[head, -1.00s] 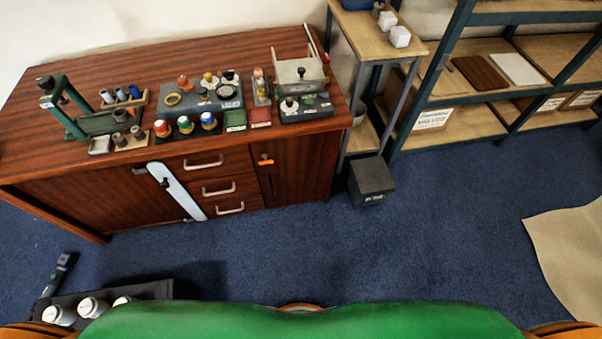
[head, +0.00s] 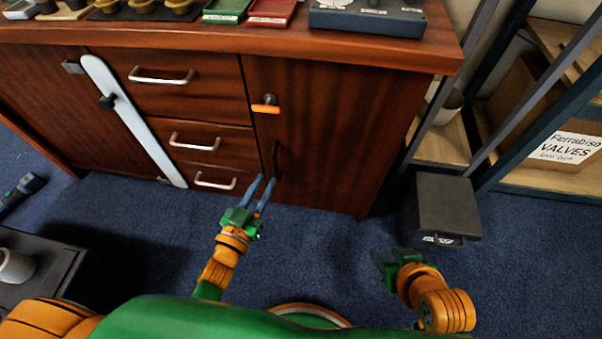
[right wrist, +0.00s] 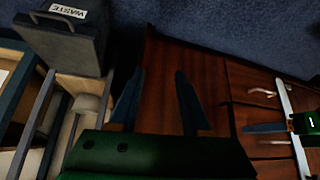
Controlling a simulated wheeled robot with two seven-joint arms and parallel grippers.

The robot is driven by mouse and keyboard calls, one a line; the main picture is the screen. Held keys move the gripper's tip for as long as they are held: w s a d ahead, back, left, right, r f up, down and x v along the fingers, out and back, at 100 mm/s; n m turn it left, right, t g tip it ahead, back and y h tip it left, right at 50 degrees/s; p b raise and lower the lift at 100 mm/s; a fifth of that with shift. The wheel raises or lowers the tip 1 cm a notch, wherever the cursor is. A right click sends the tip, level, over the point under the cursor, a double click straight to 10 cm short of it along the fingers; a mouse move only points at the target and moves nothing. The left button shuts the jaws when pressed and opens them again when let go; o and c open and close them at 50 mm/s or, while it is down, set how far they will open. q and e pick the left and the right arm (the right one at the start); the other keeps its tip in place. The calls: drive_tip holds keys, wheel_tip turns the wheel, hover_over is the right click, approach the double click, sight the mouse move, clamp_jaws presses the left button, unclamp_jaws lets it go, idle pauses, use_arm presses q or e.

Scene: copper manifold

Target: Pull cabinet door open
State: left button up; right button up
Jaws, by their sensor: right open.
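The wooden cabinet's right door (head: 330,130) is shut. It has a dark vertical handle (head: 275,160) near its left edge and an orange latch (head: 265,108) above that. My left gripper (head: 267,179) is at the handle's lower end, its two blue fingers slightly apart. Whether they touch the handle or straddle it is not clear. The left gripper also shows at the right of the right wrist view (right wrist: 248,128). My right gripper (head: 380,260) is low in front of the cabinet, right of the door; its open, empty fingers show in the right wrist view (right wrist: 158,95).
Three drawers (head: 195,140) with pale handles sit left of the door, beside a light-blue bar (head: 130,120). A dark waste bin (head: 440,210) stands on the floor right of the cabinet, before shelving (head: 545,120). Blue carpet lies open between.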

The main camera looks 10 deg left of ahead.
sight(274, 164)
use_arm(q)
drive_tip(key=x, duration=0.3)
drive_tip(key=shift+w+d+r+b, duration=0.1)
drive_tip(key=shift+w+r+b, duration=0.1)
drive_tip(key=shift+w+b, duration=0.15)
drive_tip(key=b+x, duration=0.1)
drive_tip(key=x, duration=0.1)
drive_tip(key=shift+w+d, duration=0.1)
drive_tip(key=shift+w, duration=0.3)
drive_tip(key=shift+w+r, duration=0.1)
drive_tip(key=shift+w, duration=0.05)
clamp_jaws()
use_arm(e)
drive_tip(key=w+a+r+t+y, duration=0.1)
drive_tip(key=w+r+t, duration=0.3)
drive_tip(key=r, duration=0.2)
drive_tip(key=w+a+r+t+y, duration=0.1)
drive_tip(key=w+a+r+t, duration=0.1)
drive_tip(key=w+r+t, duration=0.3)
wheel_tip(274, 164, up, 2)
drive_tip(key=shift+a+r+n, duration=0.1)
drive_tip(key=shift+a+n, duration=0.2)
drive_tip(key=shift+s, duration=0.1)
